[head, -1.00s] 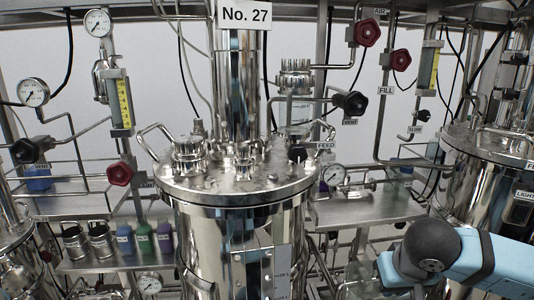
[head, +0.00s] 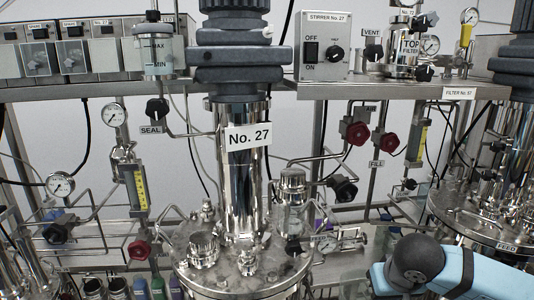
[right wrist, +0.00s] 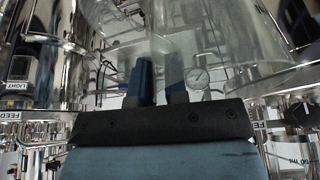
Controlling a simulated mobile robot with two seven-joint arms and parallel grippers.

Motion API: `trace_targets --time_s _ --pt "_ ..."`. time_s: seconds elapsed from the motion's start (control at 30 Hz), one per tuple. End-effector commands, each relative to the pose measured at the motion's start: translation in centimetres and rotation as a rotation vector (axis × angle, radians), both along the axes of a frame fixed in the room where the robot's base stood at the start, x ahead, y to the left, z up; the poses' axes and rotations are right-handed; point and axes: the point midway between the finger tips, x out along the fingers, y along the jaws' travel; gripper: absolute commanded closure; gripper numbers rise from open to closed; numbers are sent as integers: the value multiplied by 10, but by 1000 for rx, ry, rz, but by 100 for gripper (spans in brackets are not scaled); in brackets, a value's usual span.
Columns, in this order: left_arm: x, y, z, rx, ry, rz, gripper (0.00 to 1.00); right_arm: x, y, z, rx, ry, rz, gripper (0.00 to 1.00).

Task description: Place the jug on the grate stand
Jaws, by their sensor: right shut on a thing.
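My right gripper (right wrist: 158,78) shows in the right wrist view as two dark fingers close together. A large clear-walled vessel, apparently the jug (right wrist: 232,45), fills the area just past the fingertips; the fingers are shut on it, but the exact contact is hard to see. In the head view my right arm is at the lower right, and its fingers are hidden or below the frame. The jug is not clearly visible there. I cannot make out the grate stand for certain in either view. My left gripper is in neither view.
A steel reactor lid (head: 245,265) with fittings, under the No. 27 column (head: 243,170), stands left of my right arm. Another vessel lid (head: 485,215) is close on the right. Valves, gauges and pipes crowd the back. A shelf (head: 400,90) crosses above.

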Motion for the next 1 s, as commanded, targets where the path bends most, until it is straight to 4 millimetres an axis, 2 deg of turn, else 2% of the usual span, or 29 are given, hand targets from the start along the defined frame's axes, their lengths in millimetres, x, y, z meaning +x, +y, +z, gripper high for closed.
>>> trace_targets --time_s 0.03,0.17,0.37,1.0 --pt "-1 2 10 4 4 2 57 0 0 12 0 1 0 100" --pt "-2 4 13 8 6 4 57 1 0 17 0 2 0 100" --pt "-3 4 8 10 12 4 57 1 0 16 0 4 -1 100" --pt "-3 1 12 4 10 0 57 2 -1 17 -2 1 0 100"
